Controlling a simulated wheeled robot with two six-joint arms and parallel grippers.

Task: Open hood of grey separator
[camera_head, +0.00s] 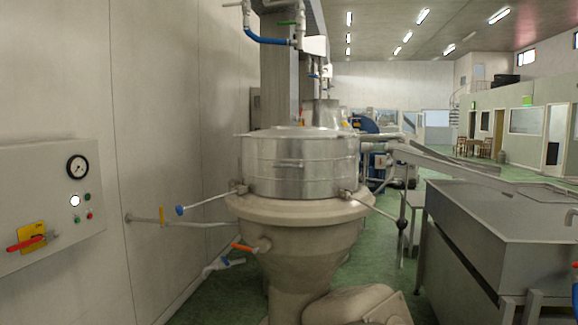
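The grey separator stands in the middle of the head view. Its silver, drum-shaped hood (318,181) sits down on the wide beige rim of the bowl-shaped body (300,240), with no gap showing. A small bar handle (289,164) is on the front of the hood. A rod with a blue knob (180,210) reaches out from a clamp at the hood's lower left. Another rod with a dark knob (402,224) reaches out from a clamp at the lower right. The far side of the hood is hidden. Neither of my grippers shows.
A control panel (45,200) with a gauge and a red handle is on the left wall. An orange-handled valve (243,247) sticks out of the separator's body. A large grey metal tank (500,240) stands at the right. Pipes (268,40) hang above. Green floor shows between separator and tank.

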